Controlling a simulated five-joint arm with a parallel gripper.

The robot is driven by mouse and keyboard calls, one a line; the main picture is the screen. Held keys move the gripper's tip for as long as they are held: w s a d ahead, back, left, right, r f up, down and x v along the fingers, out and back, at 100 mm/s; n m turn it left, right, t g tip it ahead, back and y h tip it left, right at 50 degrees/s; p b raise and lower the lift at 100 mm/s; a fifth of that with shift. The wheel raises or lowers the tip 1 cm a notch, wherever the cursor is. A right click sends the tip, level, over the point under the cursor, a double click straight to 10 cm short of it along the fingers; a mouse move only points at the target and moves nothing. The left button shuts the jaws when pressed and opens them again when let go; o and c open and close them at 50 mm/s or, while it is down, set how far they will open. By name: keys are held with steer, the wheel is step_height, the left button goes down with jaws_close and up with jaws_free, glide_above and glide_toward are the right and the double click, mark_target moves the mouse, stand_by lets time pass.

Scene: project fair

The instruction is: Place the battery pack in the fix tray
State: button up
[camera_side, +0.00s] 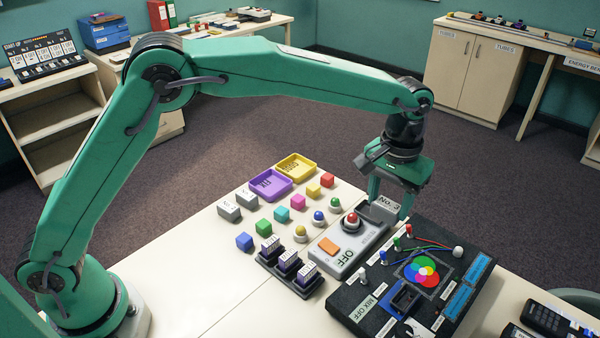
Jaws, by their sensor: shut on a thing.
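The battery pack (385,207), a grey block labelled "No. 3", is between the fingers of my gripper (390,203). My gripper points down and is shut on it at the right end of the grey device with the red dome (341,249). I cannot tell whether the pack touches the device. The fix tray (285,194), a shallow purple tray marked "FIX", lies to the left on the table and looks empty.
A yellow tray (308,166) stands behind the fix tray. Two grey blocks, No. 1 (246,198) and No. 2 (229,211), stand beside it. Several coloured cubes and domes lie between the trays and the device. A black light-mixing board (470,249) is at right.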

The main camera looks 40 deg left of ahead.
steer(key=s+a+f+n, duration=0.1)
steer(key=a+n, duration=0.3)
steer(key=a, duration=0.8)
steer(key=s+a+f+n, duration=0.1)
steer(key=a+n, duration=0.4)
steer(key=a, duration=0.7)
steer(key=shift+s+a+f, duration=0.2)
steer(key=shift+a+f, duration=0.05)
steer(key=shift+f, duration=0.1)
steer(key=shift+a, duration=0.1)
glide_above(270, 187)
step_height(270, 187, down, 7)
steer(key=shift+w, duration=0.1)
steer(key=shift+f, duration=2)
steer(key=shift+f, duration=0.1)
